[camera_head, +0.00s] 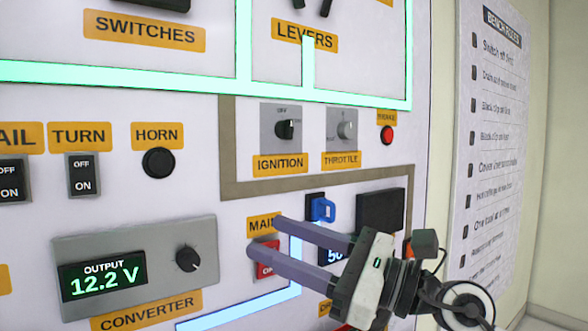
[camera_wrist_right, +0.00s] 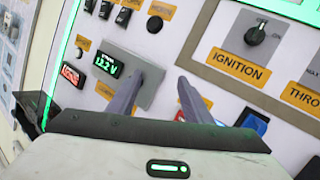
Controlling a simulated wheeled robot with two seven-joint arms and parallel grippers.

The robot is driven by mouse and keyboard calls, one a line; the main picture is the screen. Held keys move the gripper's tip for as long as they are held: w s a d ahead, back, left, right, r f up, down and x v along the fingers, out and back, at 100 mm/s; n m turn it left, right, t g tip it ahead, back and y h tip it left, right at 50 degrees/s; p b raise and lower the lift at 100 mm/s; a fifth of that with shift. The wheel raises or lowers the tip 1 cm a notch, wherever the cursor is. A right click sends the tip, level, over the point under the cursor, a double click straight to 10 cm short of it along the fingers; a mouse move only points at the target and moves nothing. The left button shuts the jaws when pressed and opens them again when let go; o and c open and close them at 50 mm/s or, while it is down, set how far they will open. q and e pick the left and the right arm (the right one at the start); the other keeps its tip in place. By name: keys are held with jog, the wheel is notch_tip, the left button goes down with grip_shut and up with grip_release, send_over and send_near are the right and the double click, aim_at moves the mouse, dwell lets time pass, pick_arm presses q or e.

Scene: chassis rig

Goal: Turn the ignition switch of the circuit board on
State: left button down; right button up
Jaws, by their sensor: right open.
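The ignition switch (camera_head: 285,129) is a black rotary knob on a grey plate, above the yellow IGNITION label (camera_head: 280,163) on the white board. It also shows at the upper right of the right wrist view (camera_wrist_right: 256,33). My right gripper (camera_head: 264,238) is open and empty. In the head view its two long purple fingers reach left in front of the MAIN label and red switch, below the ignition knob and apart from it. In the right wrist view its fingers (camera_wrist_right: 152,88) point up the picture, left of the knob. My left gripper is not in view.
The throttle knob (camera_head: 347,130) and red brake button (camera_head: 387,135) sit right of the ignition. A blue part (camera_head: 322,208) and red MAIN switch (camera_head: 264,260) stick out near my fingers. The converter panel (camera_head: 130,268) reads 12.2 V. A rules sheet (camera_head: 490,150) hangs at the right.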

notch_tip(320, 180, up, 7)
jog(key=w+d+n+t+h, duration=0.2)
jog(key=n+h, duration=0.2)
jog(key=n, duration=0.2)
jog(key=n+t+h, duration=0.2)
jog(key=t+h, duration=0.2)
send_near(291, 130)
jog(key=p+x, duration=0.2)
jog(key=x, duration=0.5)
jog(key=shift+w+a+r, duration=0.1)
jog(key=shift+w+a, duration=0.1)
jog(key=shift+w, duration=0.1)
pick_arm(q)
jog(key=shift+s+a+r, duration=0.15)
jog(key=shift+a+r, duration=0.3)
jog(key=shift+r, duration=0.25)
pick_arm(e)
jog(key=shift+w+a, duration=0.45)
jog(key=shift+w, duration=0.15)
jog(key=c, duration=1)
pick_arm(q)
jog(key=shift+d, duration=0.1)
